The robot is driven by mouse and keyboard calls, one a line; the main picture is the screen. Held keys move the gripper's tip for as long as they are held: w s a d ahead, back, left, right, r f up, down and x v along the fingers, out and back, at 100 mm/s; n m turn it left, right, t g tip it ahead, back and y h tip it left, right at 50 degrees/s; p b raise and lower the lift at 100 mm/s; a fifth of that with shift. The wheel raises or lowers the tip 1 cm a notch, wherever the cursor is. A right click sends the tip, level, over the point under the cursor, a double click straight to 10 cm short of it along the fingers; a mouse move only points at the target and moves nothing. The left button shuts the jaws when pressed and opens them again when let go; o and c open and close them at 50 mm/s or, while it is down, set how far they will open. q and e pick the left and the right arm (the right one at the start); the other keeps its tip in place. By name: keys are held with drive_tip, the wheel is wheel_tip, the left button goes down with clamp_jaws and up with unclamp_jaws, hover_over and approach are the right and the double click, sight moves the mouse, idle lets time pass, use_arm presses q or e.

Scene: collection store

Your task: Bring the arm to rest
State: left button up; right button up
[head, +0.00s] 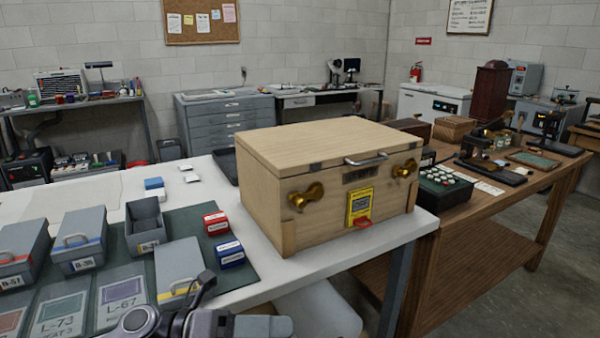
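One of my arms shows at the bottom edge, left of centre. It appears to be my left arm, with its gripper (262,326) pointing right near the front edge of the white table. The picture's lower edge cuts it off, so its fingers cannot be made out. I see nothing held in it. My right gripper is not in view. A closed wooden case (325,185) with brass fittings and a yellow tag (360,205) stands on the white table, beyond and right of the arm.
Grey lidded boxes (85,245), an open grey box (145,222), a red box (216,223) and a blue box (230,254) stand near the arm on a dark green mat (185,226). A wooden table (470,225) stands at right. Clear floor (520,290) lies at lower right.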

use_arm(q)
drive_tip(key=a+f+n+t+y, duration=0.55)
drive_tip(key=n+t, duration=0.25)
drive_tip(key=n, duration=0.7)
drive_tip(key=a+f+n+t+y, duration=0.5)
drive_tip(key=n+t, duration=0.3)
drive_tip(key=n, duration=0.7)
drive_tip(key=s+a+f+n+g+y, duration=0.2)
drive_tip(key=s+a+f+n, duration=0.1)
drive_tip(key=s+f, duration=0.3)
drive_tip(key=s+a+f+n+g+y+p, duration=0.1)
drive_tip(key=s+a+f+n+g+y, duration=0.2)
drive_tip(key=s+f+n, duration=0.3)
wheel_tip(320, 180, down, 3)
drive_tip(key=shift+f+g+y, duration=0.15)
drive_tip(key=shift+g+y, duration=0.15)
drive_tip(key=shift+y, duration=0.05)
